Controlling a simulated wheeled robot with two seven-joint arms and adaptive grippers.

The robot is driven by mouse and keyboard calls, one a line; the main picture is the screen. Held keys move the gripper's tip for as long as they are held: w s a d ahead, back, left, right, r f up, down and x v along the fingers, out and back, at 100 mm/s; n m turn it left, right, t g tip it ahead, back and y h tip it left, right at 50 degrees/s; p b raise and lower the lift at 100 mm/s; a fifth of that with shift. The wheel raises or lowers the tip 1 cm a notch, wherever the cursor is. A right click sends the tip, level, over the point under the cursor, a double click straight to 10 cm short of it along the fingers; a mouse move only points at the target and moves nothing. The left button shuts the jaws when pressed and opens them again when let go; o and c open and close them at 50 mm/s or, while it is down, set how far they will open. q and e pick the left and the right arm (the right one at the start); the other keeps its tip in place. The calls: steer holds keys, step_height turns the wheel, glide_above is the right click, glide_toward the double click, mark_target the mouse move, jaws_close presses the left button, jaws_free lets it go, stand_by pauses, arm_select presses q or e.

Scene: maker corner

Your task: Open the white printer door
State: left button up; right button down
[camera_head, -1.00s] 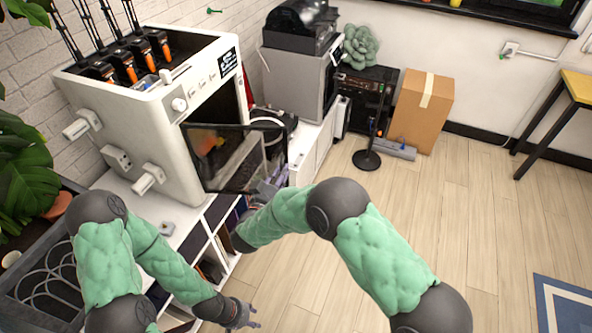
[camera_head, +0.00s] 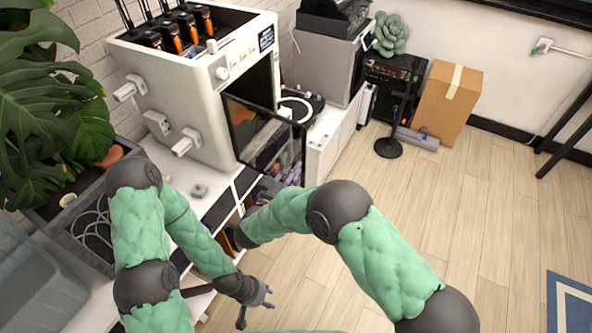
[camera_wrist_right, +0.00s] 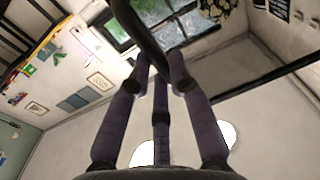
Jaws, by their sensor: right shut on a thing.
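The white printer (camera_head: 200,100) stands on a low white shelf unit at the left. Its door (camera_head: 262,138), a dark see-through panel in a black frame, stands ajar, swung out from its left edge. My right gripper (camera_head: 289,174) is at the door's free edge, partly seen through the panel. In the right wrist view its purple fingers (camera_wrist_right: 160,65) close around a dark bar (camera_wrist_right: 142,30), which looks like the door's frame or handle. My left gripper (camera_head: 267,296) is low in front of the shelf, apart from the door, its fingers spread and empty.
A turntable-like device (camera_head: 301,104) and a grey machine (camera_head: 328,68) stand right of the printer. A black stand (camera_head: 389,147), an amplifier and a cardboard box (camera_head: 447,100) are on the floor behind.

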steer(key=shift+w+a+r, duration=0.2)
steer(key=shift+a+r, duration=0.15)
steer(key=shift+a, duration=0.1)
steer(key=c, duration=1.1)
jaws_free()
steer(key=shift+w, duration=0.1)
steer(key=shift+c, duration=0.2)
steer(key=shift+w+a, duration=0.1)
steer(key=shift+r, duration=0.15)
glide_toward(299, 137)
steer(key=x, duration=0.5)
steer(key=shift+r, duration=0.2)
steer(key=shift+f, duration=0.1)
